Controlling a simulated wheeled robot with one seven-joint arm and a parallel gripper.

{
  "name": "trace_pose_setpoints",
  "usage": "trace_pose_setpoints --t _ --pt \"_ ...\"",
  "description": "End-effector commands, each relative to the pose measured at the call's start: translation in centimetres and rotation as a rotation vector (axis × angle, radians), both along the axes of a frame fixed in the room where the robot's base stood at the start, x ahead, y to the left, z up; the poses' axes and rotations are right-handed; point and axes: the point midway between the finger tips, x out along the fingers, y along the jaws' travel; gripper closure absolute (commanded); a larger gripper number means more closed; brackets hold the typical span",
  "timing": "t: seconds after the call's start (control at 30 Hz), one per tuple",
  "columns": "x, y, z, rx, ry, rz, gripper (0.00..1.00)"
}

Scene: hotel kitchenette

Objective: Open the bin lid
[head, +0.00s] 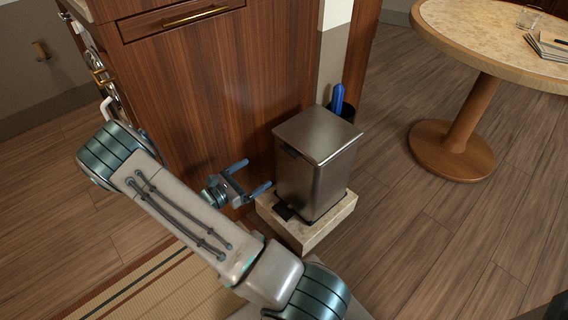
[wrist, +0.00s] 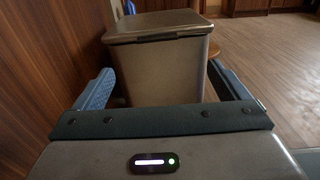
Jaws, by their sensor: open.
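The bin (head: 312,170) is a brushed metal box with a flat square lid (head: 318,134), standing upright on a pale stone block (head: 318,232). The lid is shut. A dark pedal (head: 284,211) shows low on its front side. My gripper (head: 256,176) is open and empty, just left of the bin, with its two fingers pointing at the bin's front. In the wrist view the bin (wrist: 160,75) stands ahead between the spread fingers (wrist: 165,85), and the lid (wrist: 158,25) is above fingertip level. I cannot tell whether a fingertip touches the bin.
A wooden cabinet (head: 225,95) with a brass-handled drawer rises behind my gripper. A dark container with a blue object (head: 338,99) stands behind the bin. A round table (head: 480,45) is at the upper right. A striped rug (head: 160,285) lies at lower left. Floor to the right is clear.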

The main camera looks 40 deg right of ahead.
Motion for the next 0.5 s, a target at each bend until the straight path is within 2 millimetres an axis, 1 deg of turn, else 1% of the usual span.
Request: trace_pose_setpoints --t 0.03,0.13,0.23,0.37,0.5 --pt "0.2 0.0 -0.7 -0.011 0.01 0.012 0.05" --pt "0.3 -0.5 -0.9 -0.019 0.019 0.023 0.05" --pt "0.4 -1.6 -0.9 -0.019 0.019 0.021 0.05" --pt "0.6 -4.1 -1.0 -0.019 0.018 0.02 0.05" --pt "0.8 -7.2 -1.1 -0.018 0.017 0.018 0.05"
